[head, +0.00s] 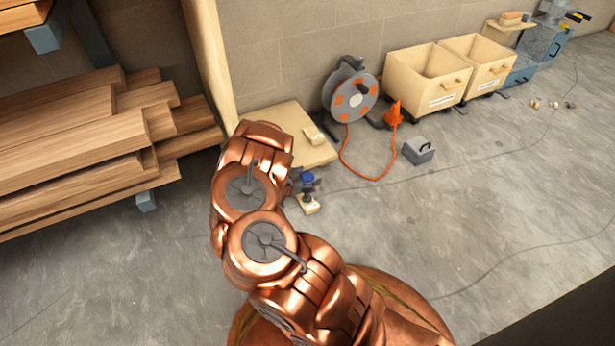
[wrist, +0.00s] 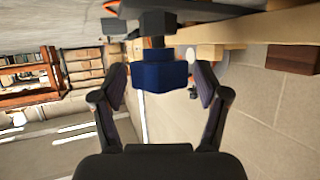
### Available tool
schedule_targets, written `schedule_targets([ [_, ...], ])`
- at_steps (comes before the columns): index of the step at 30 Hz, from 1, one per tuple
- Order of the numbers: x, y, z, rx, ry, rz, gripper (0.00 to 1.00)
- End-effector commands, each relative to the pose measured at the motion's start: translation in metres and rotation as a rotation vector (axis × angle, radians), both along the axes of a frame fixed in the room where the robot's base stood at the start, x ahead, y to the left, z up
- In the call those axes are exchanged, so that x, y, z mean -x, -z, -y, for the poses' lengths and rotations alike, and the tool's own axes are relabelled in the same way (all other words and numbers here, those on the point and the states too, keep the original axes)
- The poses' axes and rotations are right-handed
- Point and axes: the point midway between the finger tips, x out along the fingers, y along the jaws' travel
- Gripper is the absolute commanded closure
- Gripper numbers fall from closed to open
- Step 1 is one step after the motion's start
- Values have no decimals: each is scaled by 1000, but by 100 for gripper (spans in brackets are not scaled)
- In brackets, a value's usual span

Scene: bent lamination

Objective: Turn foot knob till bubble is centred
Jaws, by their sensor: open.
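A blue foot knob (head: 307,178) sits on a dark threaded foot, by the front corner of a pale wooden board (head: 270,122). A small wooden block (head: 309,206) lies below the foot. In the wrist view the blue knob (wrist: 163,75) is between the fingers of my gripper (wrist: 161,88), with a dark nut and shaft above it. The fingers are open, one on each side, with a visible gap to the knob. A small pale block (head: 314,134) rests on the board. No bubble can be made out.
Stacked timber (head: 90,150) fills the left. A cable reel (head: 350,95) with an orange cord stands behind, beside two cream bins (head: 427,78) and a grey box (head: 418,150). A thin cable crosses the floor. The floor at right is mostly clear.

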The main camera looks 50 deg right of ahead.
Motion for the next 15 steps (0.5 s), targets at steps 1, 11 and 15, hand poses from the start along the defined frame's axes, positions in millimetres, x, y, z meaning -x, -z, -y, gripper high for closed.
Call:
schedule_targets([
  [1,0,0,0,0,0,0,25],
  [11,0,-2,-7,-4,-1,0,25],
  [15,0,-9,-21,-3,0,3,25],
])
